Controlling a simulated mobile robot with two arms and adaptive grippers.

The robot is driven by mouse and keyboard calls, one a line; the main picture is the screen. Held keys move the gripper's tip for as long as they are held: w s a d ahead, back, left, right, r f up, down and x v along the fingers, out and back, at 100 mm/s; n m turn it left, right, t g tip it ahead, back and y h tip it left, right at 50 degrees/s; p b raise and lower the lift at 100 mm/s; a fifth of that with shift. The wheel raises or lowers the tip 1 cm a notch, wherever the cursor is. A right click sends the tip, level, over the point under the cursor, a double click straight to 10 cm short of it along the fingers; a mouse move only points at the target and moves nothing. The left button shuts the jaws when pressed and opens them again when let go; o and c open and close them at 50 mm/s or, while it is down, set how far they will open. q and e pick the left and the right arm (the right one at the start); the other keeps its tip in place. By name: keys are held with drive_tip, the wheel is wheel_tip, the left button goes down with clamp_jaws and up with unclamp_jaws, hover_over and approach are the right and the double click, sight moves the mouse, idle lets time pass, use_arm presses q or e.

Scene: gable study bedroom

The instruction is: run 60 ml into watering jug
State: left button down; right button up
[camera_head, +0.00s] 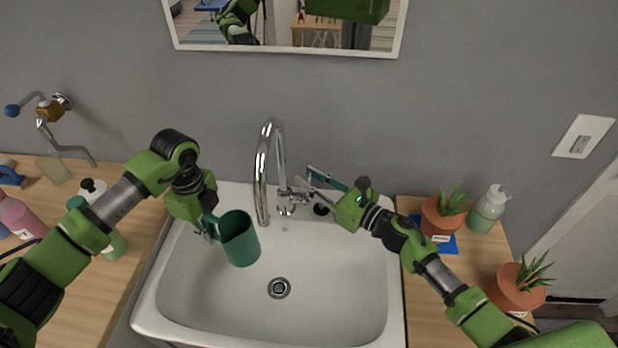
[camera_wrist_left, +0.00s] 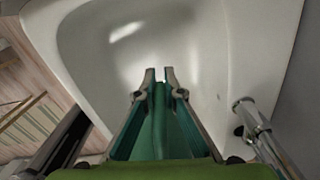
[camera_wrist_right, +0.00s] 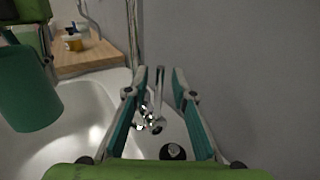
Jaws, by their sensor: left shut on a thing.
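The green watering jug (camera_head: 241,240) hangs upright over the left part of the white sink basin, left of the curved chrome spout (camera_head: 270,160). My left gripper (camera_head: 211,229) is shut on its handle side; in the left wrist view the jaws (camera_wrist_left: 159,76) are nearly together and the jug is hard to make out. My right gripper (camera_head: 307,179) is open beside the chrome tap valve (camera_head: 288,199). In the right wrist view the tap lever (camera_wrist_right: 159,88) shows between its spread fingers (camera_wrist_right: 160,74), with contact unclear. The jug (camera_wrist_right: 28,88) also shows there. No water is visible.
The sink (camera_head: 345,270) has a drain (camera_head: 279,288). Right counter holds a soap bottle (camera_head: 488,208) and potted plants (camera_head: 517,286). The basin's front right is free.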

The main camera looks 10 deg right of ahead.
drive_tip(key=shift+w+a, duration=0.2)
clamp_jaws()
